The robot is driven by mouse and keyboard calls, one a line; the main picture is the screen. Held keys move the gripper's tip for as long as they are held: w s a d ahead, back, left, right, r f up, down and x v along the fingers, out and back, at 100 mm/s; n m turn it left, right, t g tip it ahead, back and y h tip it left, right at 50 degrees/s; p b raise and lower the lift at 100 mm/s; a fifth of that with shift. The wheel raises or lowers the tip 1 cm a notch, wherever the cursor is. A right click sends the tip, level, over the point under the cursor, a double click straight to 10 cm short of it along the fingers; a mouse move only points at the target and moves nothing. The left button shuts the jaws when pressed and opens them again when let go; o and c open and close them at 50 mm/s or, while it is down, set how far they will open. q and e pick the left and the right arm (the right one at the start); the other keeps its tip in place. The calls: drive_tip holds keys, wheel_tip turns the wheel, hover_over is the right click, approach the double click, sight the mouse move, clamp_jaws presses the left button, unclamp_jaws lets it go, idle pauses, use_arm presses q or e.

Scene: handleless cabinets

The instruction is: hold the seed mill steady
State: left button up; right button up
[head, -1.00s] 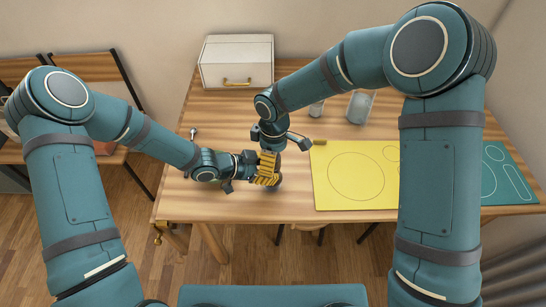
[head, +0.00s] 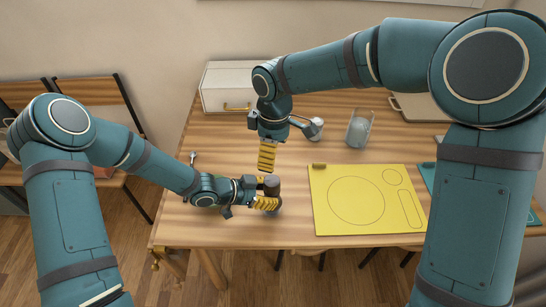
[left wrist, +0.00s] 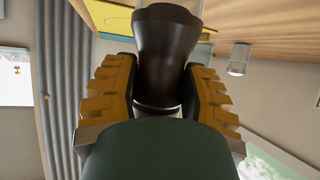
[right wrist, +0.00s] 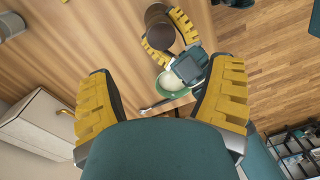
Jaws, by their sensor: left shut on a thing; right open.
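The seed mill (head: 272,186) is a dark brown, waisted cylinder standing upright near the table's front edge. My left gripper (head: 266,195) is shut around its body from the left. In the left wrist view the mill (left wrist: 165,60) sits between the two yellow fingers, with a light band low on it. My right gripper (head: 267,158) hangs above and behind the mill, fingers down, open and empty, apart from it. The right wrist view shows the mill's round top (right wrist: 158,30) beyond my spread right fingers. The mill's base is partly hidden by my left fingers.
A yellow board (head: 405,212) with drawn outlines lies right of the mill, with a teal board (head: 428,178) beyond. A clear glass (head: 359,128) and a small jar (head: 315,128) stand behind. A white box (head: 235,80) stands at the back left. Table between box and mill is mostly clear.

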sight(272, 181)
idle(0.3)
drive_tip(key=f+n, duration=0.6)
drive_tip(key=f, duration=0.1)
drive_tip(key=f+n+t, duration=0.1)
drive_tip(key=f+n, duration=0.2)
drive_tip(key=f, duration=0.1)
drive_tip(key=shift+s+a, duration=0.1)
drive_tip(key=shift+s, duration=0.2)
idle(0.3)
drive_tip(key=c, duration=1.2)
